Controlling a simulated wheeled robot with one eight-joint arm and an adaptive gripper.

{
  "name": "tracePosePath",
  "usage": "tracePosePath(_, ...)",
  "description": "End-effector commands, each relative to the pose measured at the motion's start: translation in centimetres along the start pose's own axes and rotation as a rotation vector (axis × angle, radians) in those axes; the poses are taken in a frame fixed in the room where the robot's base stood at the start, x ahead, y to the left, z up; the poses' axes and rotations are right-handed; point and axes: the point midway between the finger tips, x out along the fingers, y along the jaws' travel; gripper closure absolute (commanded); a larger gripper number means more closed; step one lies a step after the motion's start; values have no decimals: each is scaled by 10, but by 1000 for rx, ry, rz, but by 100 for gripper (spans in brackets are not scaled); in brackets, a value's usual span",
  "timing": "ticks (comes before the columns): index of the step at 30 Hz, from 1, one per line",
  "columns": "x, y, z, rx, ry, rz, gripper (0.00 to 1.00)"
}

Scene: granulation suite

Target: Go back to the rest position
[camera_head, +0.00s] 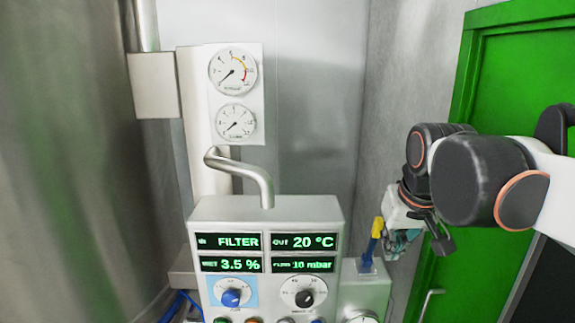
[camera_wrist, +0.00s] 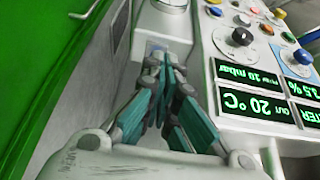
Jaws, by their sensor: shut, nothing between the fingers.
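My arm reaches in from the right edge. The fingers are close to a small grey side box (camera_head: 362,290) with a yellow and blue lever (camera_head: 372,243). In the head view the fingers appear just right of the lever. I cannot tell whether they touch anything.
A control box (camera_head: 270,211) with displays reading FILTER, 20 °C, 3.5 % and 10 mbar carries a blue knob (camera_head: 231,298) and a black knob (camera_head: 305,298). Two gauges (camera_head: 233,72) hang above a bent pipe (camera_head: 245,172). A green door (camera_head: 510,90) stands right; a metal vessel (camera_head: 70,150) stands left.

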Motion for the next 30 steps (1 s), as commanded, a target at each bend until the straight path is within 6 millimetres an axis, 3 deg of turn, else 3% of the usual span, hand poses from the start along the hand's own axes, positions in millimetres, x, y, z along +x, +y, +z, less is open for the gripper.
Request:
tracePosePath(1,25,0,23,0,10,0,100)
tracePosePath(21,211,-2,222,-3,160,-2,100)
tracePosePath(25,238,-2,248,-3,182,-2,100)
tracePosePath(30,254,-2,264,-4,196,-2,100)
